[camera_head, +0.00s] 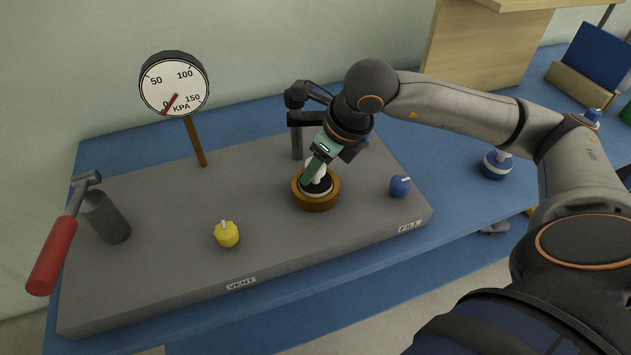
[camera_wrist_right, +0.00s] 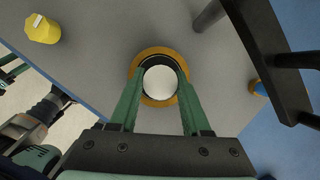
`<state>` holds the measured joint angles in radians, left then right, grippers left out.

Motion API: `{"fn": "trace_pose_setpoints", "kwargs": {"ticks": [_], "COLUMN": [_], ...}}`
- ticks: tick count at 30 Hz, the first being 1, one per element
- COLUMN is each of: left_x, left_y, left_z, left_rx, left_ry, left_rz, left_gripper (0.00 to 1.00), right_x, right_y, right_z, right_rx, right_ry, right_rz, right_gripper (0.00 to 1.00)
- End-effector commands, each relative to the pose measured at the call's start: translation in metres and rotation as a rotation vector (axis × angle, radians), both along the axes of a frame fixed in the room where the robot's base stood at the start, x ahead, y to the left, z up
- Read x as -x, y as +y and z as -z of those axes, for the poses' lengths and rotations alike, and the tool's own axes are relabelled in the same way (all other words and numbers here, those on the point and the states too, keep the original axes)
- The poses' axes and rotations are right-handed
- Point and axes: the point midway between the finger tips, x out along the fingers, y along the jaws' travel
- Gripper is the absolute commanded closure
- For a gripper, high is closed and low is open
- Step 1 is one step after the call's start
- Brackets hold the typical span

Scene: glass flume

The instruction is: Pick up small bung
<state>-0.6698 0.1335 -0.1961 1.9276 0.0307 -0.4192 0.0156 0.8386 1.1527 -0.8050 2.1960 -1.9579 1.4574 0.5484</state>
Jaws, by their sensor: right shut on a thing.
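A small bung with a white knob (camera_head: 318,168) sits at the round brass-coloured ring (camera_head: 300,199) on the grey bench top. My right gripper (camera_head: 313,175) comes down over it from above, with its green fingers shut on the knob. In the right wrist view the white round top of the bung (camera_wrist_right: 160,82) lies between the fingertips of my right gripper (camera_wrist_right: 160,95), inside the ring. A dark band shows around the knob. I cannot tell whether the bung is raised off its seat.
A gauge (camera_head: 174,85) stands behind. A dark upright fixture (camera_head: 297,140) is close behind my right gripper. A yellow knob (camera_head: 227,234) and blue knob (camera_head: 400,187) flank the ring. A red-handled tool (camera_head: 53,255) is left; a blue-and-white piece (camera_head: 495,167) is right.

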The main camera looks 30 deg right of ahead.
Motion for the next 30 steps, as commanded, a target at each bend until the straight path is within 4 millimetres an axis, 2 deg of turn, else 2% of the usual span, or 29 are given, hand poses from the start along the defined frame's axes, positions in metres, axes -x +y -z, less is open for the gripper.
{"fn": "trace_pose_setpoints", "kwargs": {"ticks": [1, 7, 20, 25, 28, 30], "left_x": [0.0, 0.0, -0.001, -0.001, -0.001, -0.001], "left_y": [-0.001, -0.002, -0.002, -0.002, -0.002, -0.002], "left_z": [0.0, 0.0, -0.002, -0.001, 0.0, 0.0], "left_rx": [0.001, 0.002, 0.003, 0.003, 0.004, 0.004], "left_ry": [0.0, -0.001, -0.006, -0.006, -0.004, -0.003], "left_rz": [0.001, 0.002, 0.002, 0.002, 0.003, 0.003], "left_gripper": [0.5, 0.5, 0.5, 0.5, 0.5, 0.5], "right_x": [0.0, 0.0, -0.001, -0.001, -0.002, 0.007], "right_y": [0.0, 0.0, 0.0, 0.001, 0.001, 0.0], "right_z": [0.0, 0.0, -0.003, -0.016, -0.031, -0.043], "right_rx": [0.0, 0.0, 0.0, -0.002, -0.002, 0.0], "right_ry": [0.0, -0.001, -0.003, -0.006, -0.008, -0.007], "right_rz": [0.0, 0.0, 0.0, 0.0, 0.0, -0.001], "right_gripper": [0.77, 0.99, 1.0, 1.0, 1.0, 1.0]}}
